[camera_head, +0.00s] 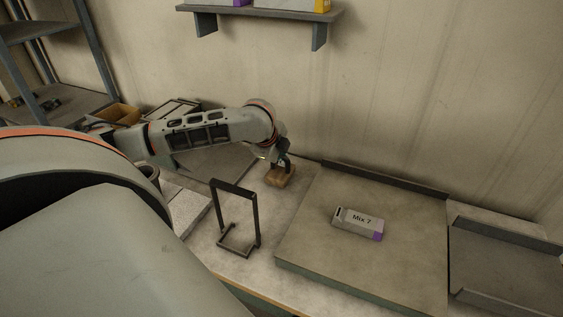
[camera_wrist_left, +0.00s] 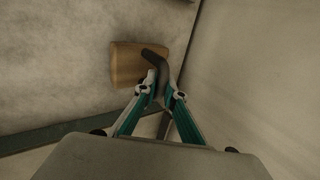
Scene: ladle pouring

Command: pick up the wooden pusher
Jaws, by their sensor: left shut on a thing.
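The wooden pusher (camera_head: 281,177) is a brown block with a dark bent handle. It is at the back of the worktop, near the wall, left of the raised slab. In the left wrist view the block (camera_wrist_left: 127,66) lies just beyond my fingers, with the dark handle reaching back to them. My left gripper (camera_head: 283,160) is above the block. In the left wrist view the gripper (camera_wrist_left: 161,92) is shut on the pusher's handle. Whether the block touches the worktop is hard to tell. My right gripper is not in view.
A black upright frame stand (camera_head: 236,215) is in front of my left arm. A grey "Mix 7" box (camera_head: 357,223) lies on the raised slab (camera_head: 395,275). A grey tray (camera_head: 505,265) is at the right. A wall shelf (camera_head: 262,17) holds boxes. The slab is otherwise clear.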

